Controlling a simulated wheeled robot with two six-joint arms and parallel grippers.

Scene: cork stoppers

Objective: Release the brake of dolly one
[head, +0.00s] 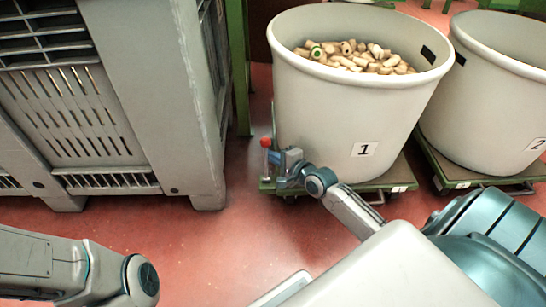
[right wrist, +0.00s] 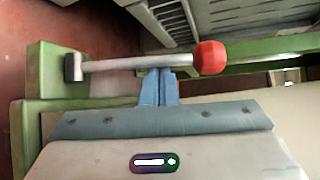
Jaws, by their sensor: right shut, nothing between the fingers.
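Bin one (head: 350,110), a large pale tub labelled 1 and holding corks, stands on green dolly one (head: 398,178). The brake lever is a grey rod with a red knob (head: 266,142) at the dolly's front left corner. It stands up in the head view. In the right wrist view the lever (right wrist: 125,63) runs from a green corner block (right wrist: 42,75) to its red knob (right wrist: 210,58). My right gripper (head: 279,158) is shut and empty, its blue fingertips (right wrist: 158,75) right at the middle of the rod; contact is unclear. My left gripper is out of view.
A tall grey slatted crate (head: 160,90) stands left of the dolly, with a narrow gap of red floor (head: 235,230) between. Bin two (head: 490,110) stands close on the right on its own green dolly (head: 480,180). Floor in front is open.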

